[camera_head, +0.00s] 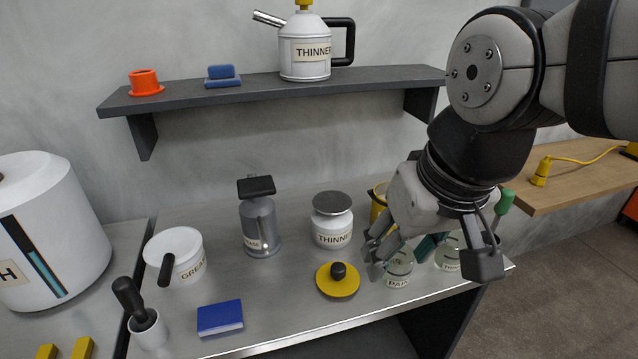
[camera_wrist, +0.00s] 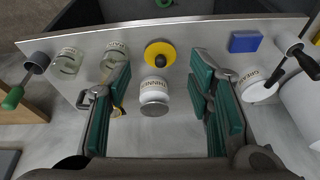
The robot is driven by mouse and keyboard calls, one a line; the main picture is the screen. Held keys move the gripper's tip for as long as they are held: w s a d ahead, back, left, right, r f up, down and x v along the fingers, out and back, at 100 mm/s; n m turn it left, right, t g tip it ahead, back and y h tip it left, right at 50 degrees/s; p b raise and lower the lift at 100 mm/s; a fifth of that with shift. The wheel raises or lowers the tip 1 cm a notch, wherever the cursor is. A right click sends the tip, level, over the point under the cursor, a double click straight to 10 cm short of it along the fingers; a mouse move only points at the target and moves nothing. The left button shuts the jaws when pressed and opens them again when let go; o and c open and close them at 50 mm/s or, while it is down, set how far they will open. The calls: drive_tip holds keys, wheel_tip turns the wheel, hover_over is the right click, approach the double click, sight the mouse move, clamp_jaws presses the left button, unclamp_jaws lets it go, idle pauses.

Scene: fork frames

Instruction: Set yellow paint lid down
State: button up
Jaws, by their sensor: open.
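The yellow paint lid (camera_head: 338,281), a flat round disc with a black knob, lies on the metal bench near its front edge. It also shows in the wrist view (camera_wrist: 160,48), ahead of the fingers and between their lines. My gripper (camera_head: 405,250) is open and empty, to the right of the lid and apart from it. In the wrist view its two green-padded fingers (camera_wrist: 162,100) are spread wide. A yellow can (camera_head: 378,203) stands behind my gripper, mostly hidden by it. A jar labelled as paint (camera_head: 398,272) stands just right of the lid, partly covered by my fingers.
A white thinner jar (camera_head: 332,228) stands behind the lid. A grey can (camera_head: 260,228), a grease tub (camera_head: 180,256) and a blue box (camera_head: 220,317) stand to the left. Another jar (camera_head: 448,256) is at the right. A shelf (camera_head: 290,88) hangs above the bench.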

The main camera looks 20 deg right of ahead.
drive_tip(key=shift+s+n+t, duration=0.3)
drive_tip(key=shift+s+n, duration=0.2)
drive_tip(key=shift+s, duration=1.05)
drive_tip(key=shift+d, duration=0.1)
